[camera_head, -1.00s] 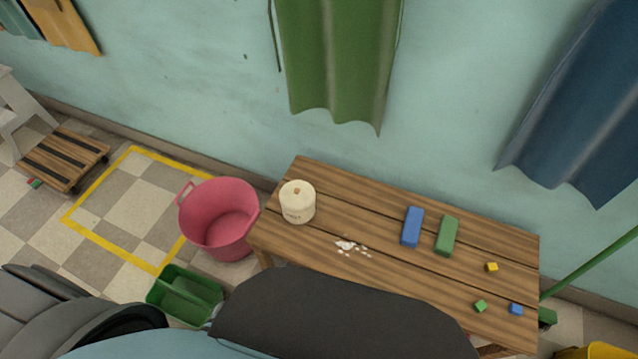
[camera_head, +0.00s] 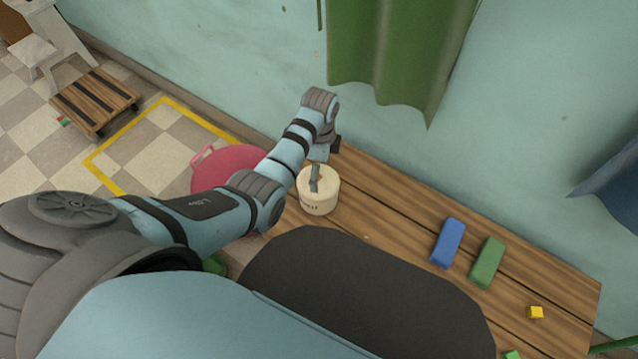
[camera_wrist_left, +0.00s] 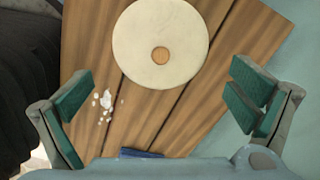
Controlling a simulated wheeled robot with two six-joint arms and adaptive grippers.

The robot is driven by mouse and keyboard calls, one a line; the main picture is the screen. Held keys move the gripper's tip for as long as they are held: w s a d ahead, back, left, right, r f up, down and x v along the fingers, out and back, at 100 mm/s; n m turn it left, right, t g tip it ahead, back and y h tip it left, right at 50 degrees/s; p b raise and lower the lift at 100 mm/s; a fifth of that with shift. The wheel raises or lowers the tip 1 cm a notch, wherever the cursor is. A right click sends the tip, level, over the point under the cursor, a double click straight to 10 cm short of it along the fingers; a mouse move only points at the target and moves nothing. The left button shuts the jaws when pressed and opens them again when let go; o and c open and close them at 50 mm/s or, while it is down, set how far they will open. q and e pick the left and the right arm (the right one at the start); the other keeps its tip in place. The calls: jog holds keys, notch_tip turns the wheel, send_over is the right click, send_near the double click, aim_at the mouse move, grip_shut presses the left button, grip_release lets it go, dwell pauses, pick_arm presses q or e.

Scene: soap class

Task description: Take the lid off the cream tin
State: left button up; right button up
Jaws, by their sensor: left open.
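The cream tin (camera_head: 318,203) stands upright near the left end of the wooden bench (camera_head: 390,205). Its round cream lid is on it and shows from above in the left wrist view (camera_wrist_left: 143,34), with a small brown knob (camera_wrist_left: 160,55) near the middle. My left gripper (camera_head: 322,170) is above the tin, and one of its fingers hides the knob in the head view. In the left wrist view the two green-padded fingers (camera_wrist_left: 160,106) are wide apart, with nothing between them. The lid lies beyond the fingertips in that view. My right gripper is not in view.
White flakes (camera_wrist_left: 105,103) lie near the tin. A pink tub (camera_head: 222,170) stands left of the bench. Green cloth (camera_head: 395,50) hangs behind.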

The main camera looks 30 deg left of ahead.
pick_arm(q)
jog(key=f, duration=0.1)
jog(key=f+b, duration=0.1)
jog(key=f, duration=0.1)
jog(key=f+b, duration=0.1)
jog(key=shift+w+a+f, duration=0.1)
jog(key=shift+a+f, duration=0.05)
jog(key=shift+a, duration=0.1)
jog(key=shift+f, duration=0.25)
jog(key=shift+r, duration=0.25)
jog(key=c, duration=1)
jog(key=shift+s, duration=0.2)
jog(key=c, duration=0.6)
jog(key=shift+c, duration=0.8)
jog(key=shift+s, duration=0.1)
jog(key=shift+c, duration=0.2)
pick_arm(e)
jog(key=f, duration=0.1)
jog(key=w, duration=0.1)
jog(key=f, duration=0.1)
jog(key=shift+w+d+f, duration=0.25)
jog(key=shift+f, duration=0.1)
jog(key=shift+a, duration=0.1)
